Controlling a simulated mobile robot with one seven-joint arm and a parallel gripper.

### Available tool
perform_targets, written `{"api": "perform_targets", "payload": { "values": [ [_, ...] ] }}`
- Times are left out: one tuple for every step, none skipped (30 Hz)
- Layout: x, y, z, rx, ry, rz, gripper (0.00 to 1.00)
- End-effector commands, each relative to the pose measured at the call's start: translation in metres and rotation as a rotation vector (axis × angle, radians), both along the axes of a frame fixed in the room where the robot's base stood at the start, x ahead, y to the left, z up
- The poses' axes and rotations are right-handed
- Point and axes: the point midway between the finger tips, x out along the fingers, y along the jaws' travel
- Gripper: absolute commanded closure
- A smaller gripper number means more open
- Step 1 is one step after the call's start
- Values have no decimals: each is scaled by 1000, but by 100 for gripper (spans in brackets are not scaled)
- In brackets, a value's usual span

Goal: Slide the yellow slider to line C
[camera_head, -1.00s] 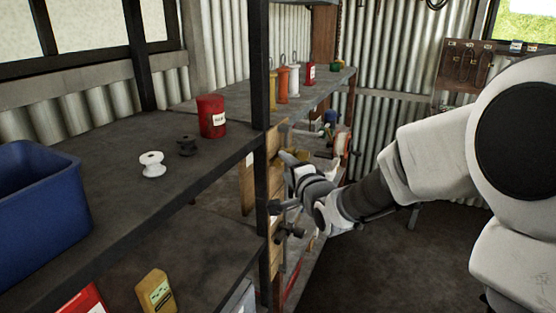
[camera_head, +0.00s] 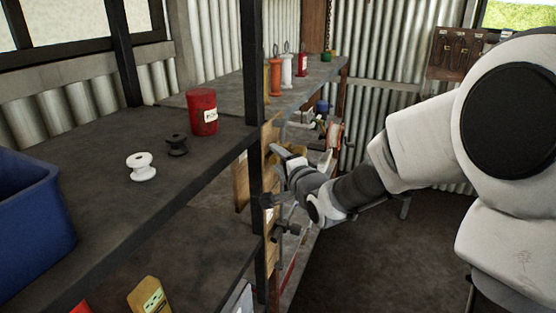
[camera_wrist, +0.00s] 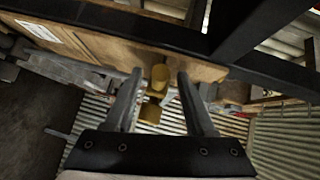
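The yellow slider (camera_wrist: 158,78) shows in the wrist view between my two fingertips, against a wooden board (camera_wrist: 105,45). A second yellow block (camera_wrist: 150,112) shows just below it, and I cannot tell whether it is part of the slider. My gripper (camera_wrist: 160,74) is open, with one finger on each side of the slider and a visible gap to each. In the head view my gripper (camera_head: 279,160) is at the board's edge beside the black shelf post, and the slider is hidden or too small to make out. No line C can be read in either view.
A black shelf post (camera_head: 255,150) stands just left of my gripper. Dark knobs (camera_head: 287,231) stick out below it. The shelf holds a red can (camera_head: 203,112), a white spool (camera_head: 141,167), a black spool (camera_head: 177,145) and a blue bin (camera_head: 35,215). Open floor lies to the right.

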Motion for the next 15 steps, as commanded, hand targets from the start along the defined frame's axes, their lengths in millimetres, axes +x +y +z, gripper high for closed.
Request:
{"api": "perform_targets", "payload": {
  "values": [
    [0, 0, 0, 0, 0, 0, 56],
    [0, 0, 0, 0, 0, 0, 61],
    [0, 0, 0, 0, 0, 0, 68],
    [0, 0, 0, 0, 0, 0, 74],
    [0, 0, 0, 0, 0, 0, 79],
    [0, 0, 0, 0, 0, 0, 86],
    [0, 0, 0, 0, 0, 0, 92],
    [0, 0, 0, 0, 0, 0, 97],
    [0, 0, 0, 0, 0, 0, 100],
    [0, 0, 0, 0, 0, 0, 100],
    [0, 0, 0, 0, 0, 0, 100],
    [0, 0, 0, 0, 0, 0, 100],
    [0, 0, 0, 0, 0, 0, 100],
    [0, 0, 0, 0, 0, 0, 100],
    [0, 0, 0, 0, 0, 0, 100]
  ]
}}
